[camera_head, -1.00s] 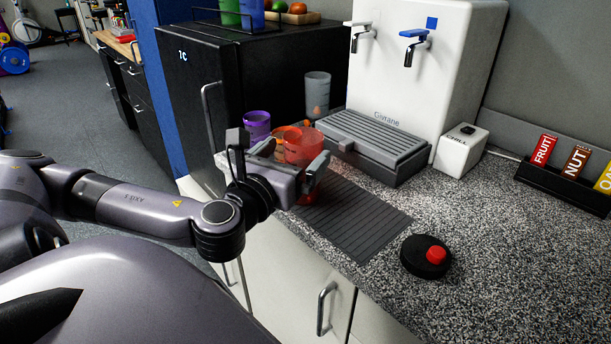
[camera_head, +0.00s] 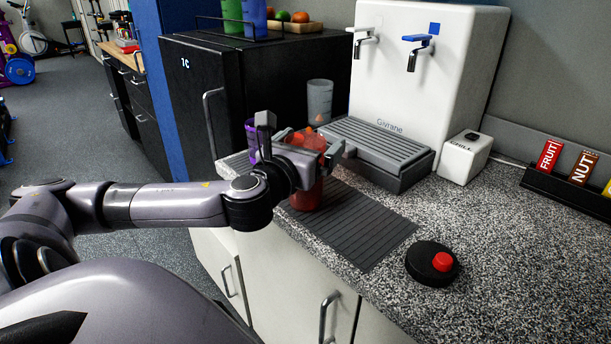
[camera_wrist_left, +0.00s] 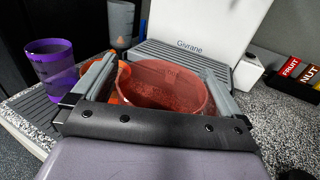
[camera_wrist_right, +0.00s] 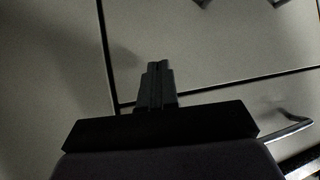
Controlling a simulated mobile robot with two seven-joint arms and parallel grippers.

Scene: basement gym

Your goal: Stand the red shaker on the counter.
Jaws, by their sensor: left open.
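In the right wrist view my right gripper (camera_wrist_right: 157,70) is shut and empty in front of pale cabinet doors, away from the shaker.
A purple cup (camera_wrist_left: 52,68) and an orange cup (camera_wrist_left: 122,75) stand close to the left finger. A grey cup (camera_head: 319,97) stands behind, beside the white dispenser (camera_head: 425,80) and its drip tray (camera_head: 375,145).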

